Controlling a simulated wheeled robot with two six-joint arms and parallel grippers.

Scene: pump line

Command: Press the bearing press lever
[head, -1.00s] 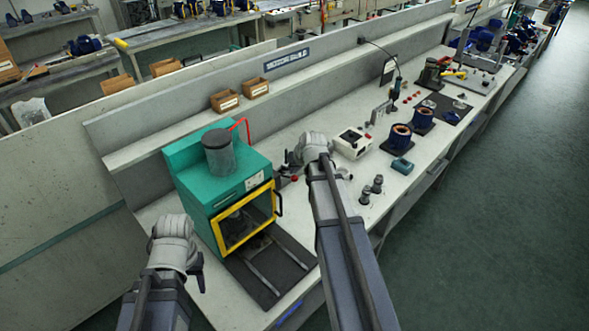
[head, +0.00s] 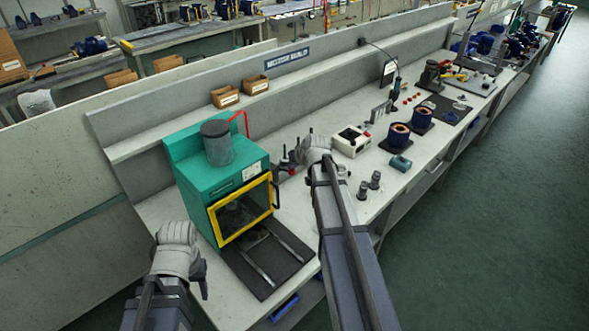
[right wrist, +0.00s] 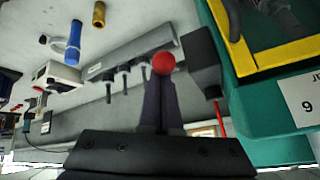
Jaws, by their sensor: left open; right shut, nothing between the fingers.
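A red ball knob (right wrist: 163,63) shows in the right wrist view, directly beyond the tips of my right gripper (right wrist: 160,88). The gripper's fingers are shut with nothing between them. Whether they touch the knob I cannot tell, and the lever's shaft is not clear. A dark block (right wrist: 203,62) stands just right of the knob. In the head view, my right gripper's fingers are mostly hidden by its own wrist, just right of the green machine (head: 205,180) with the yellow-framed door. My left gripper (head: 203,278) is open and empty, in front of the machine's left side.
A dark plate with two rails (head: 262,262) lies before the machine. A white box (head: 351,141), dark cylindrical parts (head: 368,185) and copper-wound parts (head: 398,136) stand to the right. A grey rack (right wrist: 130,65) with several dark pegs is near the knob.

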